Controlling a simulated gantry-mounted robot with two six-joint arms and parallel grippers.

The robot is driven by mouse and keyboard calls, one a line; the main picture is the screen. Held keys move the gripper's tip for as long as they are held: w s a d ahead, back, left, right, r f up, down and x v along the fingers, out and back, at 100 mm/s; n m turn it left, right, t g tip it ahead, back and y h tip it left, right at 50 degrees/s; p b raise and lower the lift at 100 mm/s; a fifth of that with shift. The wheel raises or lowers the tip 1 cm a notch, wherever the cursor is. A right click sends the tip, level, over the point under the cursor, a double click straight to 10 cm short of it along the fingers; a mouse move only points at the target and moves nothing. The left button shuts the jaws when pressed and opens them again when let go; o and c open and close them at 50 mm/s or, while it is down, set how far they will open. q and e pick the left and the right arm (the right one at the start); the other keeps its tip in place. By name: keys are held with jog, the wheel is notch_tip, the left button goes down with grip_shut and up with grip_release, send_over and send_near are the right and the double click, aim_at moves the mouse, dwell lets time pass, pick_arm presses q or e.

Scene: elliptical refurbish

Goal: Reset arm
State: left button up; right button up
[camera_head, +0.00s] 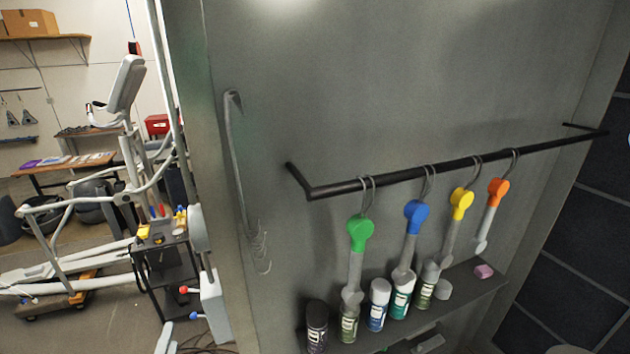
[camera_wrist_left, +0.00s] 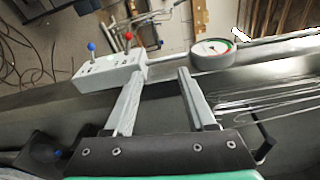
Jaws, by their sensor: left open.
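My left gripper (camera_wrist_left: 161,73) shows in the left wrist view with its two grey fingers spread apart and nothing between them. A pale grey piece at the bottom left of the head view may be part of it, but I cannot tell. A white control box (camera_wrist_left: 110,77) with a blue knob and a red knob lies beyond the left finger. It also shows in the head view (camera_head: 214,308). A round gauge (camera_wrist_left: 212,54) lies beyond the right finger. My right gripper is in neither view.
A dark wall panel carries a black rail (camera_head: 440,167) with green, blue, yellow and orange-headed tools on hooks. Several cans stand on a shelf (camera_head: 455,301) below. A crowbar (camera_head: 236,150) hangs left. An elliptical machine (camera_head: 125,165) and dark cart (camera_head: 165,270) stand at far left.

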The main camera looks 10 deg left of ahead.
pick_arm(q)
jog(key=s+d+r+n+t+h, duration=0.15)
jog(key=d+r+t, duration=0.25)
jog(key=r, duration=1)
jog(key=d+r+n+t, duration=0.2)
jog(key=d+r+t, duration=0.1)
jog(key=r, duration=1.1)
jog(key=s+d+r+n+t+h, duration=0.2)
jog(key=s+r+n+h, duration=0.1)
jog(key=s+r+n, duration=0.2)
jog(key=s+d+r+n+t+h, duration=0.2)
jog(key=s+d+r+n+h, duration=0.1)
jog(key=r+n, duration=0.3)
notch_tip(320, 180, up, 3)
jog(key=shift+s+f, duration=0.1)
jog(key=shift+s, duration=0.8)
